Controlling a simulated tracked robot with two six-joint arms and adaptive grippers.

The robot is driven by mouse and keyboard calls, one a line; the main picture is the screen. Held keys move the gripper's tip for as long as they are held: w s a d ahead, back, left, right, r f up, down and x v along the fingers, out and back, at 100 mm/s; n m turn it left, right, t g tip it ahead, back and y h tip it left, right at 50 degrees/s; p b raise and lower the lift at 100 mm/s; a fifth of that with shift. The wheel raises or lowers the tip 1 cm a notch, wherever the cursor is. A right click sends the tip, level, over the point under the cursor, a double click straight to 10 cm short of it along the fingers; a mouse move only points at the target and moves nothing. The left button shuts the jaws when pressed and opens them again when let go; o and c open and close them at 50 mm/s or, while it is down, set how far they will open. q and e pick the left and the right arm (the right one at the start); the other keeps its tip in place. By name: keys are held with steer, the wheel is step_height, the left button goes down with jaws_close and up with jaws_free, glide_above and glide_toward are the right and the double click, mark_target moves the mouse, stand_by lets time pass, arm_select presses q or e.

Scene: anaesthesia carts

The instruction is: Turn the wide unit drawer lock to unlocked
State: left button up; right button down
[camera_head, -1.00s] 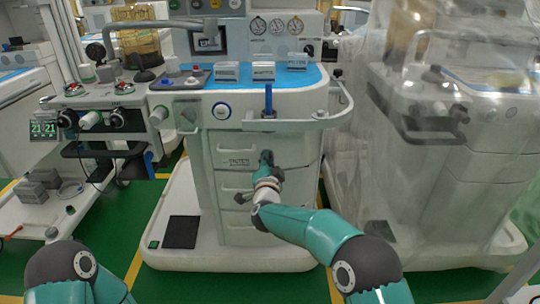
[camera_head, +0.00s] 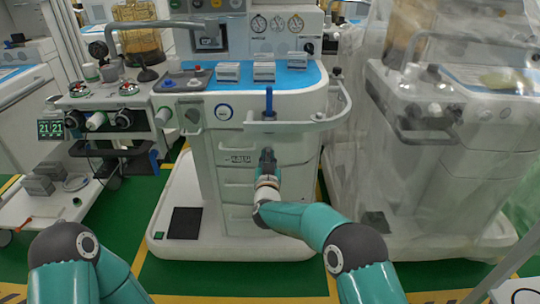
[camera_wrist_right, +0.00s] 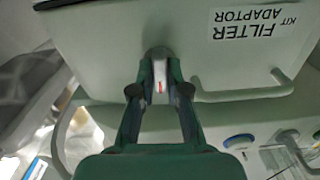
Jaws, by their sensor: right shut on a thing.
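The wide unit (camera_head: 235,205) is the white cart in the middle of the head view, with a stack of drawers in its front. My right gripper (camera_head: 267,157) is at the upper drawer front, right of the printed label. In the right wrist view its fingers (camera_wrist_right: 160,78) are shut on the drawer lock (camera_wrist_right: 160,72), a small pale piece with a red mark. The label "FILTER ADAPTOR KIT" (camera_wrist_right: 250,22) shows upside down beside it. The fingers hide the lock's sides, and I cannot tell its setting. My left gripper is out of view; only my left arm shows.
A drawer handle (camera_wrist_right: 245,95) lies close to my right fingers in the wrist view. A rail (camera_head: 300,124) runs along the cart's front above the gripper. A plastic-covered cart (camera_head: 435,170) stands at the right. Green floor is clear at the front left.

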steer(key=shift+s+a+f+n, duration=0.1)
steer(key=shift+f+n, duration=0.4)
steer(key=c, duration=1.3)
jaws_free()
steer(key=shift+o, duration=0.7)
steer(key=shift+r, duration=0.25)
steer(key=s, duration=1.1)
steer(key=shift+s, duration=0.4)
steer(key=shift+d+f, duration=0.1)
steer(key=shift+d, duration=0.1)
